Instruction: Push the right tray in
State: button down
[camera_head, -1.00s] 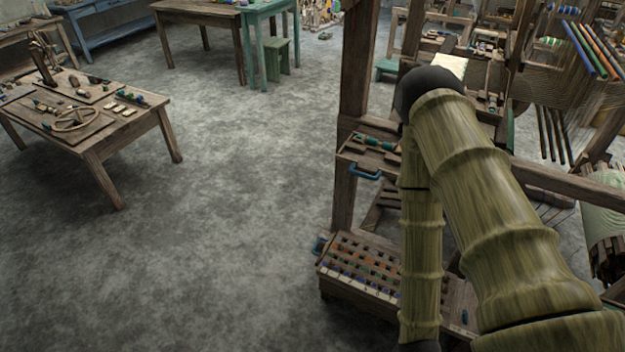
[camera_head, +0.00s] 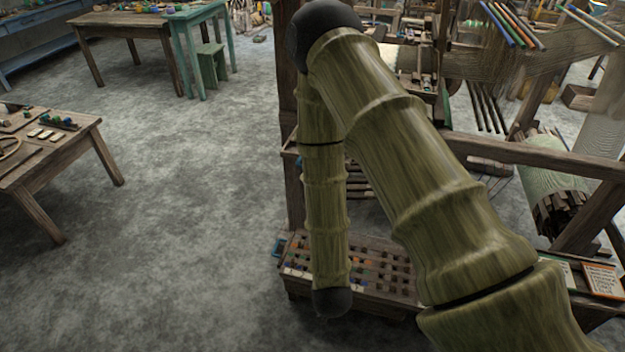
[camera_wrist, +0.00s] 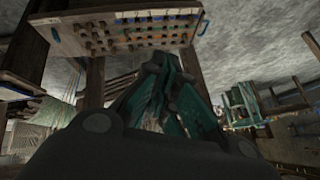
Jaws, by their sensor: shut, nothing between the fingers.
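A wooden tray (camera_head: 380,298) with many small compartments and coloured pieces sits low at the loom in the head view. A blue handle (camera_head: 278,248) shows at its left end. In the wrist view a similar compartment tray (camera_wrist: 120,46) fills the top, with blue handles (camera_wrist: 203,24) at its ends. My gripper (camera_wrist: 168,62) has teal fingers, is shut and empty, and its tips appear close below the tray's edge; I cannot tell whether they touch. The head view does not show my gripper. A second tray higher on the loom post is mostly hidden by my arm.
The loom frame (camera_head: 530,158) with beams and rods stands to the right. A table (camera_head: 65,155) with loose tools stands at the left, and a teal stool (camera_head: 211,65) at the back. The grey floor (camera_head: 180,190) between them is clear.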

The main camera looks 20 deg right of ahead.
jog(key=w+a+r+m+t+h+b, duration=0.1)
jog(key=w+r+m+t+h, duration=0.2)
jog(key=w+r+m, duration=0.4)
jog(key=w+a+r+m+t+h+b, duration=0.2)
jog(key=w+r+m, duration=0.5)
jog(key=r, duration=0.5)
jog(key=shift+w+a+r+m+t+h, duration=0.3)
jog(key=shift+t+h, duration=0.3)
jog(key=shift+h, duration=0.1)
jog(key=shift+w+d, duration=0.1)
jog(key=p+x, duration=0.4)
jog(key=x, duration=0.9)
jog(key=shift+w+d, duration=0.25)
jog(key=shift+w, duration=0.1)
jog(key=shift+f, duration=0.1)
